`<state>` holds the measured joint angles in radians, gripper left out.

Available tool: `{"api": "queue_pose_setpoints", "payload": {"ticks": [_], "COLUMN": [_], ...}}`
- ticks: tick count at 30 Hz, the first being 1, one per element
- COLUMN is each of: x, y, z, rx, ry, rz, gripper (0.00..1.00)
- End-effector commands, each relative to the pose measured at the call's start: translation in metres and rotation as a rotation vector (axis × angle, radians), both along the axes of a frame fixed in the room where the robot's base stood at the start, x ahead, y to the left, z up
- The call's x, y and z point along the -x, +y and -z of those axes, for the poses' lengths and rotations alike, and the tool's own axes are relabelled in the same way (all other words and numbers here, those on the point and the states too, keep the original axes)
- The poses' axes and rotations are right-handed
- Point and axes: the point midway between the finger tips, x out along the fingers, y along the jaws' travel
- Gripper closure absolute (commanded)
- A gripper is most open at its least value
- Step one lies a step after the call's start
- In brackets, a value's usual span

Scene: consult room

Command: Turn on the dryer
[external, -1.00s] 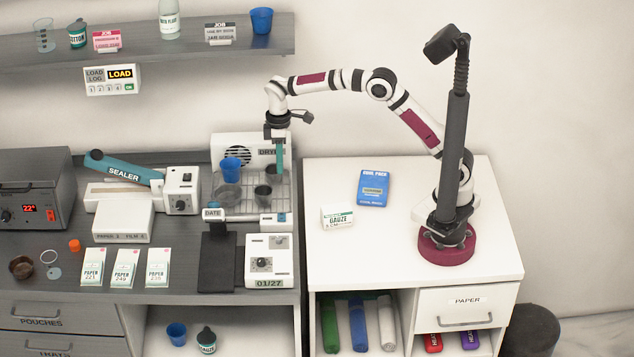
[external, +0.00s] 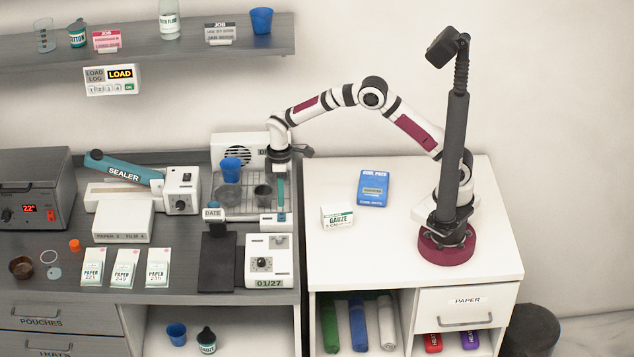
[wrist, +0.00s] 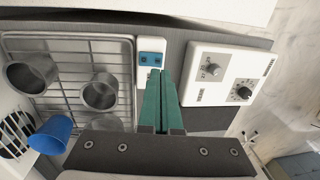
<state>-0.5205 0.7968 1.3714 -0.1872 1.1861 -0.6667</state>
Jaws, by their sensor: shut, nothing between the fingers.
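The white dryer (external: 224,146) stands at the back of the grey counter, with a round fan grille and a wire rack in front. A small white panel with a blue switch (external: 281,217) sits at the rack's front right; in the wrist view the blue switch (wrist: 151,58) has two dark marks. My gripper (external: 281,207) points down just above this panel, its teal fingers shut and empty. In the wrist view my gripper's fingertips (wrist: 162,73) appear right beside the switch. I cannot tell whether they touch it. The arm hides part of the dryer's label.
A white dial box (external: 268,258) and the DATE stamp (external: 213,214) stand in front. The sealer (external: 125,172) is left. The white table has free room.

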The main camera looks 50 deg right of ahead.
Motion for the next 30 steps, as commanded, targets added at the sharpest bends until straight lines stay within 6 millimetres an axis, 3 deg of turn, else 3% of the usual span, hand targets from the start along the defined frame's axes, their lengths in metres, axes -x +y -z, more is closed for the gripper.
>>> {"api": "queue_pose_setpoints", "payload": {"ticks": [3, 9, 30], "x": [0.002, 0.004, 0.005], "y": [0.002, 0.004, 0.005], "z": [0.022, 0.042, 0.050], "rx": [0.000, 0.000, 0.000], "ry": [0.001, 0.000, 0.000], "rz": [0.001, 0.001, 0.001], "gripper": [1.00, 1.00, 1.00]}}
